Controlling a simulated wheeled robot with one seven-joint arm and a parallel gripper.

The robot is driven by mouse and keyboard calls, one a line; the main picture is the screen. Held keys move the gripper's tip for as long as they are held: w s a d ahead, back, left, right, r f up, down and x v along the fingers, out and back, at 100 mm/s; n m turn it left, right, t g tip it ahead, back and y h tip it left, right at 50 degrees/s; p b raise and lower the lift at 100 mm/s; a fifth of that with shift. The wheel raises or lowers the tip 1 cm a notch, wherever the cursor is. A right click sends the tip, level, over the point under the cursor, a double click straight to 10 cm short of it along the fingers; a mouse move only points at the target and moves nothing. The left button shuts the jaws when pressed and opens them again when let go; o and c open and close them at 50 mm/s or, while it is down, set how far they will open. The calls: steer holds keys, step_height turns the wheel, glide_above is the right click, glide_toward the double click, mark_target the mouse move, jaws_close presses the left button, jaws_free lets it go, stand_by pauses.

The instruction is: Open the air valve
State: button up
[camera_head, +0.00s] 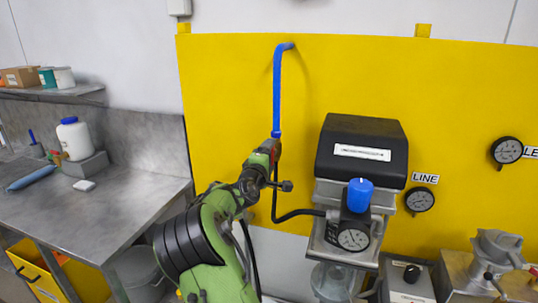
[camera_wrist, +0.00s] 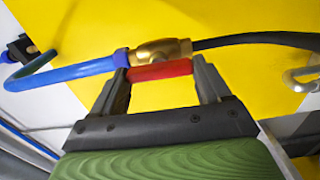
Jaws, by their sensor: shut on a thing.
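The air valve has a brass body (camera_wrist: 163,50) and a red lever (camera_wrist: 160,71), both plain in the wrist view. The lever lies alongside the body, roughly in line with the hoses. My gripper (camera_wrist: 162,76) is shut on the red lever, with one dark finger at each end of it. In the head view my gripper (camera_head: 268,152) is at the lower end of the blue pipe (camera_head: 277,90) on the yellow panel. There the valve is mostly hidden by the gripper, with only a little red showing.
A black hose (camera_head: 292,215) runs from the valve to a regulator with a blue knob (camera_head: 360,194) and a dial. A black-topped box (camera_head: 362,148) stands right of my gripper. A steel bench (camera_head: 100,205) is at left. The upper yellow panel (camera_head: 225,90) is clear.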

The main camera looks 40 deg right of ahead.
steer(key=shift+f, duration=0.1)
stand_by(0.5)
steer(key=o, duration=1)
steer(key=b+v, duration=0.2)
steer(key=v, duration=1.3)
steer(key=shift+s+a+b, duration=0.2)
steer(key=shift+a+b, duration=0.2)
